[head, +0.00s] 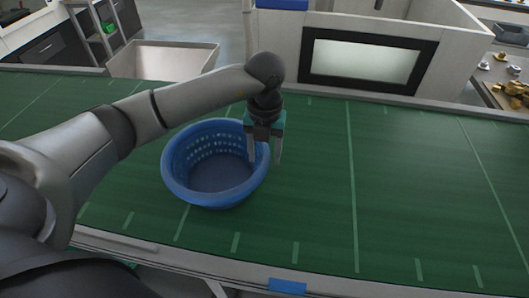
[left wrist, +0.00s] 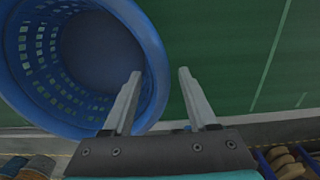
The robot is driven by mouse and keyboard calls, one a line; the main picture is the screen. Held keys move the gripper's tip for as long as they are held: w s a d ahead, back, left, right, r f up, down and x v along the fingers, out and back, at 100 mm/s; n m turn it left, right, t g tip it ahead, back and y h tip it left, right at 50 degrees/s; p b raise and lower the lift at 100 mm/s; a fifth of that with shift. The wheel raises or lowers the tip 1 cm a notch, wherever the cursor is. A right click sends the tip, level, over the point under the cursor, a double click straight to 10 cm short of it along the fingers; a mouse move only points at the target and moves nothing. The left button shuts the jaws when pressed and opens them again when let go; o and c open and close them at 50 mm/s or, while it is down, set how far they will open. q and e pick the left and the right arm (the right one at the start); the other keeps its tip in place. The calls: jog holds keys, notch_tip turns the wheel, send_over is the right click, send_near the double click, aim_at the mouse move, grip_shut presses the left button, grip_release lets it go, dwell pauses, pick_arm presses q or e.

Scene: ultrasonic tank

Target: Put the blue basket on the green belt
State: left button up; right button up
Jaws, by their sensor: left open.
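The blue basket (head: 214,200) stands upright and empty on the green belt (head: 315,215). In the left wrist view the basket (left wrist: 150,45) fills the upper left, with the green belt (left wrist: 225,45) beside it. My left gripper (head: 265,160) is at the basket's right rim, its fingers apart. One finger is over the basket's inside and the other is outside the rim, with nothing clamped between them. In the left wrist view the open fingers (left wrist: 157,72) appear around the rim's right side; whether they touch it I cannot tell. My right gripper is not in view.
A white panel with a dark-framed window (head: 367,60) stands behind the belt. A pale bin (head: 160,60) is behind it at left. A table with brass-coloured parts (head: 515,90) is at far right. The belt right of the basket is clear.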

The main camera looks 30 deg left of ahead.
pick_arm(q)
notch_tip(320, 180, up, 12)
jog(key=b, duration=0.1)
jog(key=shift+r, duration=0.1)
dwell(0.4)
